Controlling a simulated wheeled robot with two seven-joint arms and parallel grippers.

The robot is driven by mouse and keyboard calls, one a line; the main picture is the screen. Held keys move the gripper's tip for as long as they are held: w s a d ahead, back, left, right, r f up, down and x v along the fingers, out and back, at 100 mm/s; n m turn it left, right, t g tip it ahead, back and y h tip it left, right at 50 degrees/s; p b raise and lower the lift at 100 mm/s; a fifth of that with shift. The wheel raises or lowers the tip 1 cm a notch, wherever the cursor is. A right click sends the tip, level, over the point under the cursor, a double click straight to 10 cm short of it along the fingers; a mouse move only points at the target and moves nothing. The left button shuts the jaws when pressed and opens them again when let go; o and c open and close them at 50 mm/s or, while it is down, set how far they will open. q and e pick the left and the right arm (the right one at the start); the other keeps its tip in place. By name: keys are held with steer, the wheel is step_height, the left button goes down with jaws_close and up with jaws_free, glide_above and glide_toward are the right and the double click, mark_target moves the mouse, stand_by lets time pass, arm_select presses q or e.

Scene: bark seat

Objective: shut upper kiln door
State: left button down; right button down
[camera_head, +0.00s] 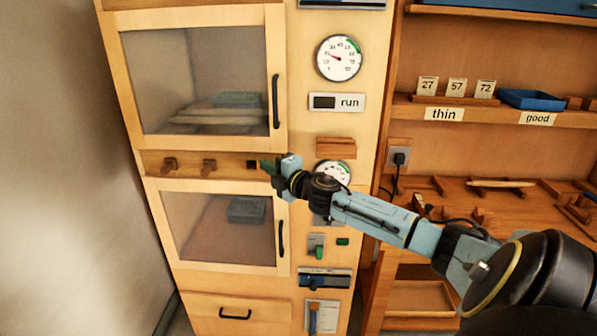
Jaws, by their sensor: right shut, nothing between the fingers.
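The upper kiln door (274,37) is a pale wooden frame around a glass pane, with a black vertical handle (276,102) on its right side. It looks flush with the kiln front, or nearly so; a small gap cannot be ruled out. Through the glass, stacked boards and a grey-green block show. My right gripper (267,167) is shut and empty. It appears just below the door's lower right corner, in front of the wooden strip between the two doors. Any contact there cannot be made out. My left gripper is not in view.
The lower kiln door (168,223) appears closed, with a drawer (235,307) beneath. Two wooden pegs (170,164) stick out of the strip between the doors. Shelves with a blue tray (531,100) stand at right.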

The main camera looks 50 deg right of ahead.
steer(key=s+d+b, duration=0.2)
steer(key=s+d, duration=0.2)
steer(key=s, duration=0.5)
steer(key=shift+s, duration=0.1)
steer(key=s+d+f+m+g+h+b, duration=0.1)
steer(key=s+d+f+m+g+h, duration=0.15)
steer(key=f, duration=0.75)
steer(key=s+d+f+m+g+h+b, duration=0.1)
steer(key=s+d+f+m, duration=0.2)
steer(key=f, duration=0.7)
steer(key=s+a+f+m+g, duration=0.3)
steer(key=s+f, duration=0.2)
steer(key=f, duration=0.6)
steer(key=s+a+f+m+g, duration=0.25)
steer(key=s+f, duration=0.35)
steer(key=f, duration=0.6)
steer(key=s+a+f+m+g+y+b, duration=0.2)
steer(key=s+a+f+m+g, duration=0.15)
steer(key=s+a+f, duration=1.1)
steer(key=s+a+f+g+y, duration=0.1)
steer(key=s+a+f+g, duration=0.1)
steer(key=s+a+f, duration=0.2)
steer(key=s+a+f+g+y+b, duration=0.1)
steer(key=s+a+f, duration=0.4)
steer(key=s+a, duration=0.5)
steer(key=shift+s+m+g, duration=0.45)
steer(key=shift+s+g, duration=0.1)
steer(key=shift+g, duration=0.2)
